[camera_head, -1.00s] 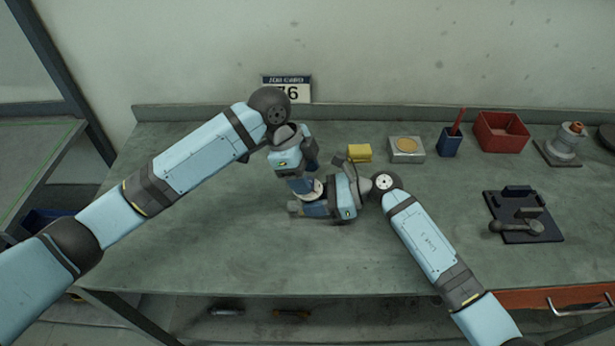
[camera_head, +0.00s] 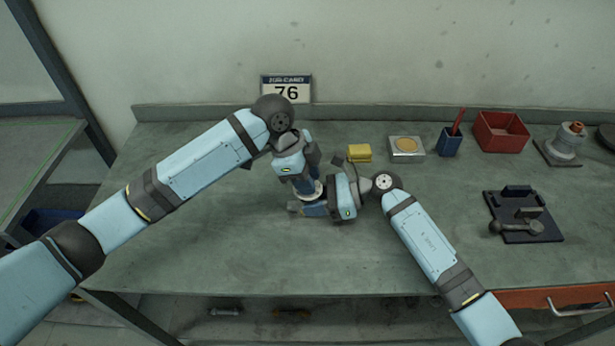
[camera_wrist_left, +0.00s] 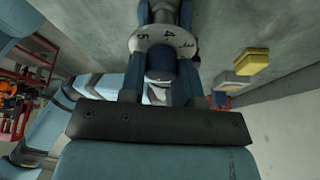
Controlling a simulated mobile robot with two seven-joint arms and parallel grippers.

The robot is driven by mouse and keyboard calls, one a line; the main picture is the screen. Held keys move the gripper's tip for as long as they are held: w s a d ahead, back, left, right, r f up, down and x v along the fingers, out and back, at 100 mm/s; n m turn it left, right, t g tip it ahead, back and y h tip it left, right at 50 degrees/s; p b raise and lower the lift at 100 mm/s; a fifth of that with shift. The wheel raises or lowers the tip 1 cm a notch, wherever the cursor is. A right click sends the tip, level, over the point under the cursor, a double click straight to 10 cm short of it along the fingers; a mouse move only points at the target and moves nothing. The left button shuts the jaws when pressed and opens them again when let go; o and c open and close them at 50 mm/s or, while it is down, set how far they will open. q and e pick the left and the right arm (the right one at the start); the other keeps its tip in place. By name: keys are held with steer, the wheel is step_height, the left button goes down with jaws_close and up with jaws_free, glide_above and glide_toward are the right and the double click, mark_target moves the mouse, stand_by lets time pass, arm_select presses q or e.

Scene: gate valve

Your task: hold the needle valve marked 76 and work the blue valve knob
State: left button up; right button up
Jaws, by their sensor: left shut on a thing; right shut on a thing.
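The blue valve knob (camera_wrist_left: 160,66) is below the dial there, between my left fingers. My left gripper (camera_head: 306,186) reaches down from above and is shut on the knob. My right gripper (camera_head: 308,208) comes in low from the right and is shut on the valve body, which its fingers largely cover.
A yellow block (camera_head: 359,152), a silver box with an orange disc (camera_head: 406,148), a blue cup (camera_head: 449,143) and a red bin (camera_head: 501,132) stand along the back. A dark plate with a lever (camera_head: 523,217) lies at right. The bench's left front is clear.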

arm_select(q)
steer(key=n+t, duration=0.2)
steer(key=n, duration=0.5)
steer(key=n+t, duration=0.1)
steer(key=n, duration=0.1)
steer(key=shift+n+t, duration=0.3)
steer(key=n+t+y, duration=0.1)
steer(key=n+y, duration=0.1)
steer(key=n, duration=0.3)
steer(key=shift+n+t+y, duration=0.4)
steer(key=shift+n+y, duration=0.5)
steer(key=shift+n, duration=1.5)
steer(key=o, duration=0.9)
